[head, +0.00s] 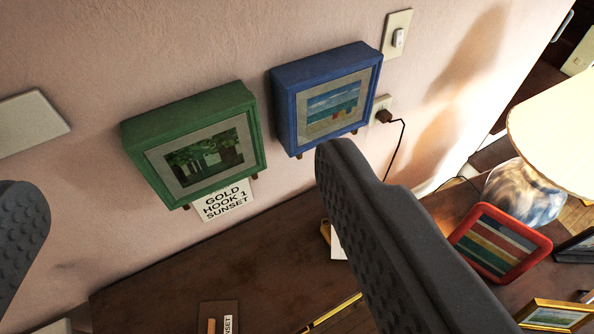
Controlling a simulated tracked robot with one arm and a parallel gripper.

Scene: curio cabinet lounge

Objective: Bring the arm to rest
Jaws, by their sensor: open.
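My gripper (184,205) is open, with one dark finger at the left edge and the other right of centre. Nothing is held between the fingers. A green box frame (190,110) with a picture of trees hangs on the pink wall between the fingers in the picture. A blue box frame (310,68) with a beach picture hangs to its right. The right finger covers part of the tabletop below the blue frame.
A dark wooden tabletop (150,285) lies below the wall. A label (224,200) reads "GOLD HOOK 1 SUNSET". At right stand a lamp (520,195), a red striped frame (500,243) and a gold frame (555,316). A cord runs from a wall outlet (381,106).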

